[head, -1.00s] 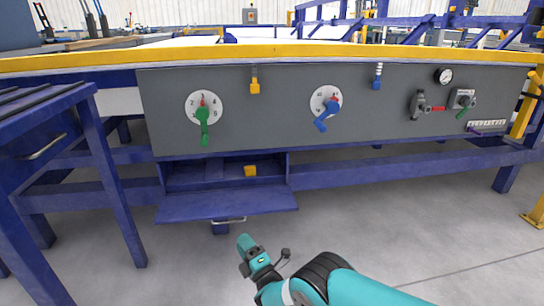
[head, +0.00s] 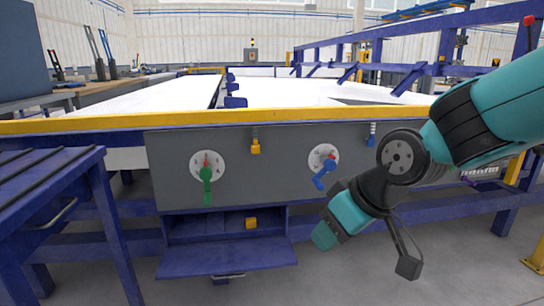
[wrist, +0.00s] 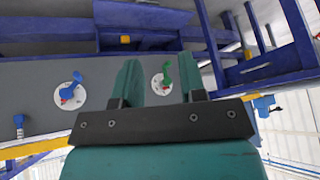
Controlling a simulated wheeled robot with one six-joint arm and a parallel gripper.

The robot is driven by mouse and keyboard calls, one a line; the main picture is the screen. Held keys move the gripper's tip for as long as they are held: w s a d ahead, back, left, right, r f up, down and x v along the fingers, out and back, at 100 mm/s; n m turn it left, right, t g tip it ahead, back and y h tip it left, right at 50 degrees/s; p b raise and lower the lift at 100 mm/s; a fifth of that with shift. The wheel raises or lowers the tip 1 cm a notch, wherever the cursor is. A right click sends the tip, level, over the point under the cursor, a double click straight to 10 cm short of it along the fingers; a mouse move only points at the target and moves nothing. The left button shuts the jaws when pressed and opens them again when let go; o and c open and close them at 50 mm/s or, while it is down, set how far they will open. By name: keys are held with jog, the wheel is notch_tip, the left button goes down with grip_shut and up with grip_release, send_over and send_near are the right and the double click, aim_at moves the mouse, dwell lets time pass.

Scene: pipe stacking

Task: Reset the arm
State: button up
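My gripper (head: 324,237) is in front of the grey panel (head: 262,180) in the head view, pointing down and to the left. In the wrist view my gripper (wrist: 161,60) has two teal fingers spread apart, with nothing held between them. The green-handled dial (head: 207,172) shows through the gap between the fingers in the wrist view, some way beyond them. My arm comes in from the right in the head view and hides the right part of the panel.
A blue-handled dial (head: 323,165) is just above my gripper. An open blue compartment (head: 225,262) below the panel holds a small yellow block (head: 251,223). A yellow rail (head: 120,124) runs along the table edge. A blue frame (head: 50,190) stands at left.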

jog(key=s+d+r+m+g+p, duration=0.1)
jog(key=s+d+r+g, duration=0.15)
jog(key=s, duration=0.65)
jog(key=s+d+r+g+p, duration=0.2)
jog(key=s+d, duration=0.1)
jog(key=s, duration=0.6)
notch_tip(320, 180, up, 37)
jog(key=p, duration=3.6)
jog(key=shift+w+a+f+h, duration=0.2)
jog(key=shift+a+h, duration=0.1)
jog(key=shift+t, duration=0.25)
